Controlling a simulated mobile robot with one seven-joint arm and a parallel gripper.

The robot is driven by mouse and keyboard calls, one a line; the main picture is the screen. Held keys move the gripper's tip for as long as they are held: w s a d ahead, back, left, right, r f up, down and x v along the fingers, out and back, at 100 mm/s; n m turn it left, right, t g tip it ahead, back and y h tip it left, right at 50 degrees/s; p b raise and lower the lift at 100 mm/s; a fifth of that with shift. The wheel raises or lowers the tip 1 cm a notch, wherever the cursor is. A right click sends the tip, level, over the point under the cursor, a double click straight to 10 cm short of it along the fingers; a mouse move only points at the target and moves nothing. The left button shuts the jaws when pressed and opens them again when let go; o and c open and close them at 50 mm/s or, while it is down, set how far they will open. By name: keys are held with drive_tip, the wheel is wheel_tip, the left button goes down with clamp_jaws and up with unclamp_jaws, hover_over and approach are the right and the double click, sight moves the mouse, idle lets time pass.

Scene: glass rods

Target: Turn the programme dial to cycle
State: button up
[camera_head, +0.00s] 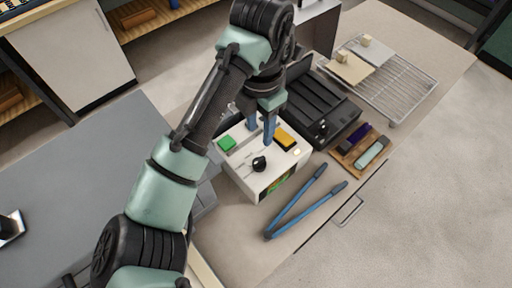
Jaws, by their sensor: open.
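The programme dial (259,164) is a black knob on the top face of a white control box (241,176). The same face carries a green button (227,143) and a yellow-orange block or switch (285,137). Pale lines mark the face around the dial, but they are too small to read. My gripper (259,138) points down above the box, behind the dial in this view. Its two blue fingers are apart, with nothing seen between them. I cannot tell whether a fingertip touches the box.
Blue-handled tongs (296,211) lie right of the box. A black machine (325,103) stands behind it. A wooden board (348,160) holds a dark and a pale green item. A wire rack (405,78) is farther back. The counter's front right is clear.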

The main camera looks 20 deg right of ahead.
sight(259, 160)
wheel_tip(259, 160, down, 12)
drive_tip(key=shift+r+b, duration=0.1)
drive_tip(key=shift+b, duration=0.5)
clamp_jaws()
